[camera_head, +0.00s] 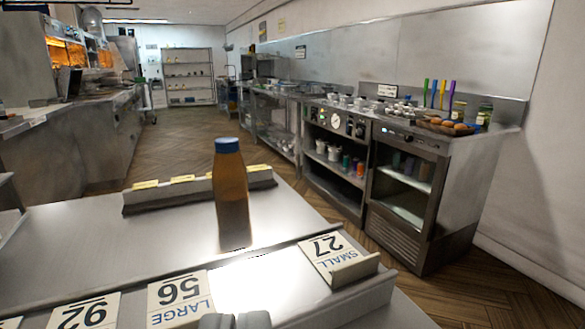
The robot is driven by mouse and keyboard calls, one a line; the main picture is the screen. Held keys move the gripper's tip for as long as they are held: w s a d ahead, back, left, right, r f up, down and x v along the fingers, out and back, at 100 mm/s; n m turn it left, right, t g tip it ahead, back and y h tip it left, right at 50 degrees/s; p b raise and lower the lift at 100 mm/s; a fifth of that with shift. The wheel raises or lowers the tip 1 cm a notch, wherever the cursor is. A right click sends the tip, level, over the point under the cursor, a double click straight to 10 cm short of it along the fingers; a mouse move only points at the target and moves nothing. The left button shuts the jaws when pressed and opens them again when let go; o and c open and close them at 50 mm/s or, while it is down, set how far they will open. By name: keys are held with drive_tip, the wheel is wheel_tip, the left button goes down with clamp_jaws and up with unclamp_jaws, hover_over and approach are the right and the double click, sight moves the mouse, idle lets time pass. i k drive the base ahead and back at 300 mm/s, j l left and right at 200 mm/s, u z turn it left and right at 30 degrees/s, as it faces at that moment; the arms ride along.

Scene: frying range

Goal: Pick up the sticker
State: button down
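Several white cards or stickers with large black numbers lie along the near edge of the steel counter. One marked SMALL (328,254) is at the right, on a metal ledge. One marked LARGE (180,299) is left of centre, and another numbered card (88,313) is cut off at the lower left. Small yellow labels (183,179) sit on the raised rail behind. Which of these is the task's sticker I cannot tell. Only the tips of my gripper (235,321) show at the bottom edge, just right of the LARGE card; their opening is unclear.
An amber bottle with a blue cap (231,195) stands upright on the counter (170,235) beyond the cards. The raised rail (200,187) lies behind it. Open wooden floor (180,145) lies beyond.

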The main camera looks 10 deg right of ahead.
sight(258, 167)
drive_tip(key=i+l+u, duration=0.15)
drive_tip(key=l+u, duration=0.2)
drive_tip(key=l, duration=0.8)
drive_tip(key=l+u, duration=0.4)
drive_tip(key=l, duration=0.8)
drive_tip(key=i+l+u, duration=0.35)
drive_tip(key=i+l, duration=0.2)
drive_tip(key=l, duration=0.2)
drive_tip(key=i+l+u, duration=0.2)
drive_tip(key=l, duration=0.25)
drive_tip(key=i, duration=0.05)
